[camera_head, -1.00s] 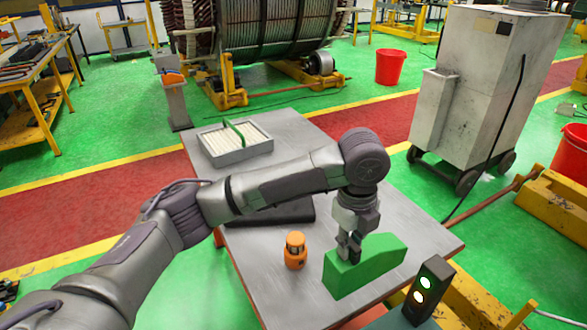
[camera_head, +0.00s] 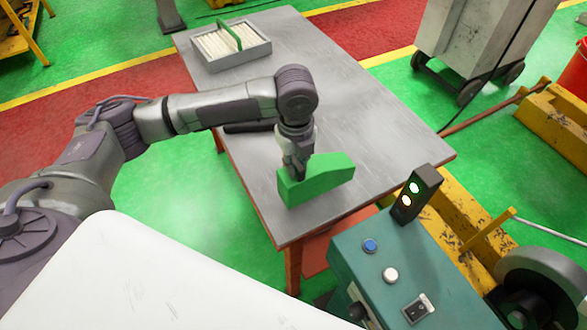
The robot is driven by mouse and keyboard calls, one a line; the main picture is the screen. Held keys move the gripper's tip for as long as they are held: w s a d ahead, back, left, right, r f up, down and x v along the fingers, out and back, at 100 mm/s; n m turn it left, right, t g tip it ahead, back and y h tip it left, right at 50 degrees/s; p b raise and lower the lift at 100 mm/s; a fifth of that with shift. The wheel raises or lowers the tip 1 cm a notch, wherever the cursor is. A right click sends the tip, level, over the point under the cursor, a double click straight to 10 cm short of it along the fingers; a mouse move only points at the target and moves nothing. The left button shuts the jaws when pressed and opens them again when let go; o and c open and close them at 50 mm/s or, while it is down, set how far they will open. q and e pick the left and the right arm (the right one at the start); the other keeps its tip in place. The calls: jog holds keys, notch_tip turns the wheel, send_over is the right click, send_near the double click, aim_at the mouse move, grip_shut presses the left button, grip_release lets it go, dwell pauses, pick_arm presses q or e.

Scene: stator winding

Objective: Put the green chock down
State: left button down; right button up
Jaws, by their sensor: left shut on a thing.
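The green chock (camera_head: 322,180) is a long block with a sloped end, over the near part of the grey metal table (camera_head: 370,115). My left gripper (camera_head: 297,168) points down and is shut on the chock's left part. I cannot tell whether the chock's underside touches the table top or hangs just above it. My right gripper is not in view.
A grey tray of pale strips (camera_head: 238,62) with a green handle stands at the table's far left. A dark flat object (camera_head: 248,128) lies partly behind my arm. A teal control box (camera_head: 385,275) with a signal light (camera_head: 414,194) stands near the front edge. The table's right side is clear.

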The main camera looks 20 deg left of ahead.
pick_arm(q)
jog(key=shift+s+a+f, duration=0.15)
jog(key=shift+a+f, duration=0.15)
notch_tip(320, 180, down, 3)
jog(key=shift+d+f+p, duration=0.1)
jog(key=shift+f+p, duration=0.05)
jog(key=shift+p, duration=0.55)
jog(key=shift+f, duration=0.2)
jog(key=c, duration=1.1)
grip_release()
jog(key=shift+f, duration=0.15)
jog(key=shift+r, duration=0.5)
notch_tip(320, 180, up, 11)
jog(key=b, duration=0.3)
jog(key=shift+s+r, duration=0.1)
jog(key=shift+r, duration=0.05)
